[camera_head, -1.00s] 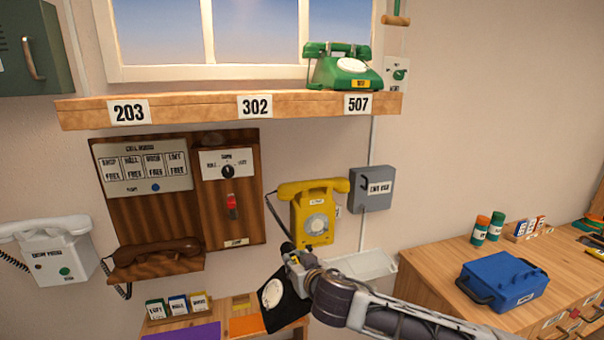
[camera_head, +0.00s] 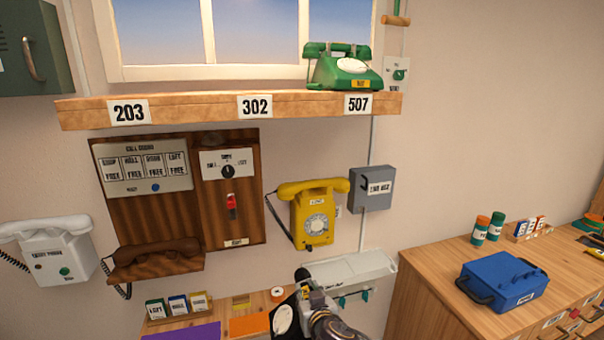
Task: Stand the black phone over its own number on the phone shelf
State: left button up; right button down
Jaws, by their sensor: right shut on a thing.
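The black phone (camera_head: 284,320) is at the bottom edge of the head view, only partly visible, with its pale dial showing. My right gripper (camera_head: 304,288) is shut on it, above the low table. The phone's own number cannot be read here. The phone shelf (camera_head: 190,107) runs below the window and bears the labels 203 (camera_head: 129,112), 302 (camera_head: 255,106) and 507 (camera_head: 358,103). A green phone (camera_head: 345,68) stands over 507. The shelf is bare over 203 and 302. My left gripper is not in view.
A yellow wall phone (camera_head: 313,215), a grey box (camera_head: 372,188) and a wooden call board (camera_head: 180,200) hang below the shelf. A white wall phone (camera_head: 55,250) is at left. A blue case (camera_head: 502,283) sits on the right cabinet.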

jog(key=s+d+f+m+h, duration=0.2)
jog(key=s+d+f, duration=0.3)
jog(key=s+f, duration=0.4)
jog(key=shift+d+f+h, duration=0.15)
jog(key=shift+f+h, duration=0.25)
jog(key=shift+f, duration=0.6)
